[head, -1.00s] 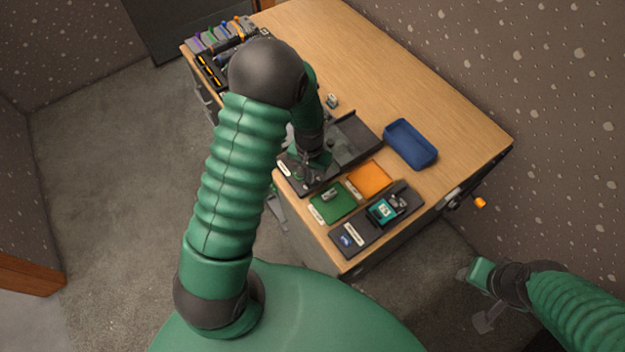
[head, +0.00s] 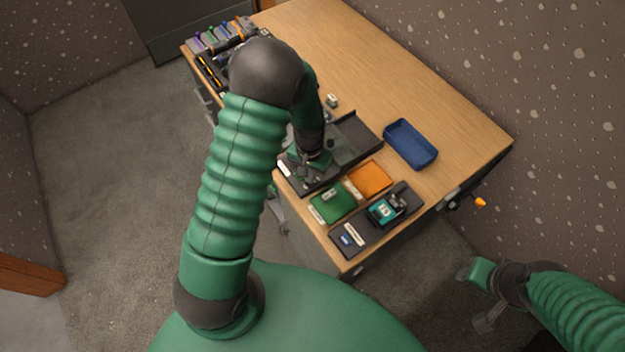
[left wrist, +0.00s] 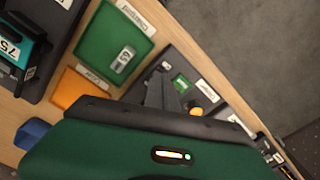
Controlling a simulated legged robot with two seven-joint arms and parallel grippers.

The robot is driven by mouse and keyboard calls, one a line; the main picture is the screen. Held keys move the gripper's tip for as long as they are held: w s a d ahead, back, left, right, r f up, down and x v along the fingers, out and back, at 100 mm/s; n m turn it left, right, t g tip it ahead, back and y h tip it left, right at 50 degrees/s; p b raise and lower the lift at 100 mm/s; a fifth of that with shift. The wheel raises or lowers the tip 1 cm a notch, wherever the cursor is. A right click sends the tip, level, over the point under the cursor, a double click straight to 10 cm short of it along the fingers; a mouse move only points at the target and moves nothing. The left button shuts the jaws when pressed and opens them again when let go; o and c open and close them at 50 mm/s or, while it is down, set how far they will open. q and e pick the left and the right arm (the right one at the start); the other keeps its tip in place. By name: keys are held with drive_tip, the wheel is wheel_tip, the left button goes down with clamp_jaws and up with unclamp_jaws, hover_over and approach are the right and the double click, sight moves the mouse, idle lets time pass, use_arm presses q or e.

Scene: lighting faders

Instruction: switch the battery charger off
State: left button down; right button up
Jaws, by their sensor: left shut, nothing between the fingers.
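A dark flat unit (head: 352,237) carries a teal block (head: 384,211) and a small blue part near its front label. In the left wrist view the teal block (left wrist: 12,48) is at the left edge, marked 75. My left gripper (head: 306,176) is shut and empty, low over another dark panel (head: 325,182), apart from the charger-like unit. The wrist view shows its dark fingers (left wrist: 162,82) over that panel, beside a green patch and amber knob. Contact cannot be told. My right gripper (head: 478,292) is off the table's right side.
A green mat (head: 322,211) with a small grey item and an orange mat (head: 373,176) lie between the two dark units. A blue tray (head: 411,132) stands behind. Several coloured items crowd the table's far left corner. The table's (head: 445,118) back right is clear.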

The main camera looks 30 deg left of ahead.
use_arm(q)
drive_tip(key=shift+f+b, duration=0.55)
drive_tip(key=shift+f, duration=0.25)
idle(0.6)
wheel_tip(320, 180, up, 7)
drive_tip(key=p, duration=0.6)
drive_tip(key=shift+r, duration=0.1)
